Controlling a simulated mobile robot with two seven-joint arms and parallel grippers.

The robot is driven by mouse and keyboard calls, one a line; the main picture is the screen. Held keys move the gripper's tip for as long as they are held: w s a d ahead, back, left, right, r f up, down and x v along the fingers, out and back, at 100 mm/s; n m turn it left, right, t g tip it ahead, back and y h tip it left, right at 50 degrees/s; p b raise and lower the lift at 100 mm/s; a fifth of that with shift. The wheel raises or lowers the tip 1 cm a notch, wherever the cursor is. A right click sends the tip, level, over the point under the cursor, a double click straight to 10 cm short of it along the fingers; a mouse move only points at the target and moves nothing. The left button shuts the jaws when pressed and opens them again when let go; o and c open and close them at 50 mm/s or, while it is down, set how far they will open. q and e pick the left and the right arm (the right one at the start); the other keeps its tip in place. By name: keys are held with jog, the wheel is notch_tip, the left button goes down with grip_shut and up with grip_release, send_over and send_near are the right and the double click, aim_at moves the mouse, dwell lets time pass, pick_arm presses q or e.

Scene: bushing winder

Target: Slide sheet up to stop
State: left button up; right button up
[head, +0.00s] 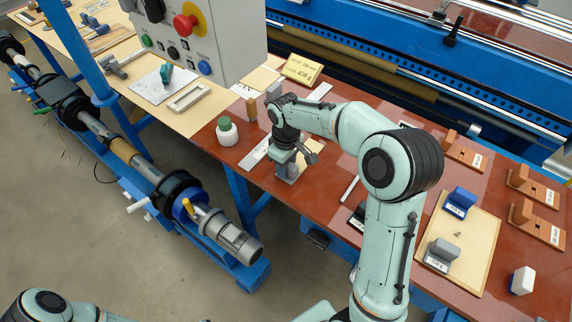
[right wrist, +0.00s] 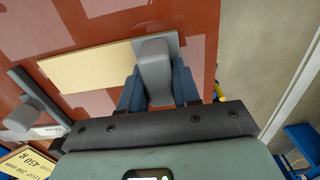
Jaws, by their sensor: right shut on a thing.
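In the right wrist view a flat beige sheet (right wrist: 88,72) lies on the red-brown tabletop. My right gripper (head: 287,168) is low over the table; its dark blue-grey fingers also show in the right wrist view (right wrist: 157,92). They are shut on a grey block (right wrist: 154,62), which is at the sheet's right end, over a thin grey strip (right wrist: 173,42). I cannot tell whether block and sheet touch. A yellow card (head: 302,69) with stop and load figures stands at the table's back. I cannot tell which part is the stop. My left gripper is out of view.
A white bottle with green cap (head: 227,132) and a brown block (head: 251,109) stand left of my right gripper. A control box (head: 200,40) hangs over the back left. A tan board (head: 460,240) with blue and grey blocks lies at right. The winder shaft (head: 130,160) runs along the left.

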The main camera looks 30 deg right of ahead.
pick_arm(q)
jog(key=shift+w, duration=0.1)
pick_arm(e)
jog(key=shift+d, duration=0.1)
jog(key=shift+w+d+p, duration=0.3)
jog(key=shift+w+d, duration=0.05)
jog(key=shift+d, duration=0.35)
jog(key=shift+w+d+p, duration=0.3)
jog(key=shift+d, duration=0.35)
jog(key=o, duration=1.1)
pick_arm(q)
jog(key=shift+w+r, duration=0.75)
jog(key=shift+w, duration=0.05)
pick_arm(e)
jog(key=shift+s, duration=0.1)
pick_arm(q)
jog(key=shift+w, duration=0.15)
pick_arm(e)
notch_tip(320, 180, up, 13)
jog(key=shift+r, duration=0.2)
